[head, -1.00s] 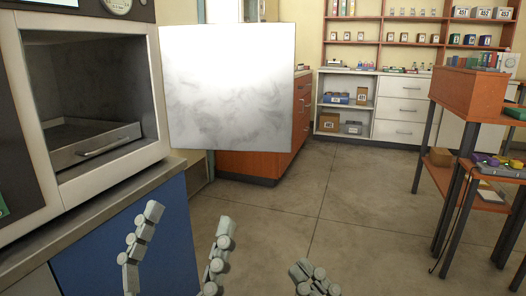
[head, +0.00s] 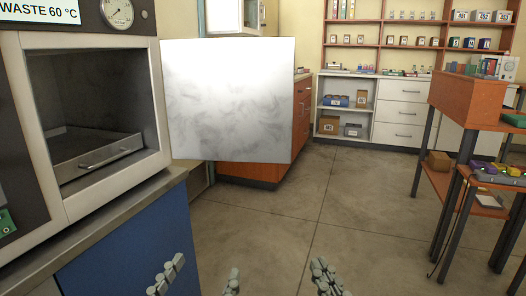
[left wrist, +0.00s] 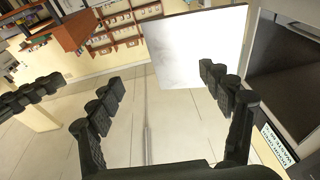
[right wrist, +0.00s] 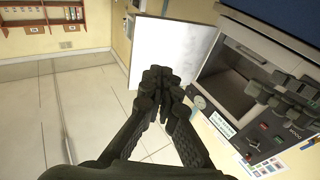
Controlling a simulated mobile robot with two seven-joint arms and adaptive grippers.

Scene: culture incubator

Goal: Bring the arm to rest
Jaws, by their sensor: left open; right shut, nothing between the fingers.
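My left gripper (head: 199,277) is low in the head view, in front of the blue cabinet. Its two fingers stand well apart with nothing between them, as the left wrist view (left wrist: 165,90) also shows. My right gripper (head: 324,272) is at the bottom of the head view over the floor. Its fingers are together and empty in the right wrist view (right wrist: 162,85). The incubator (head: 95,100) stands at the left with its pale door (head: 228,100) swung open. A tray with a handle (head: 100,155) lies inside the chamber. Neither gripper touches the incubator or door.
The incubator stands on a counter (head: 120,215) over a blue cabinet (head: 130,250). An orange bench (head: 470,105) with a lower shelf stands at the right. White drawers (head: 400,110) and shelves line the back wall. The floor (head: 300,215) between is clear.

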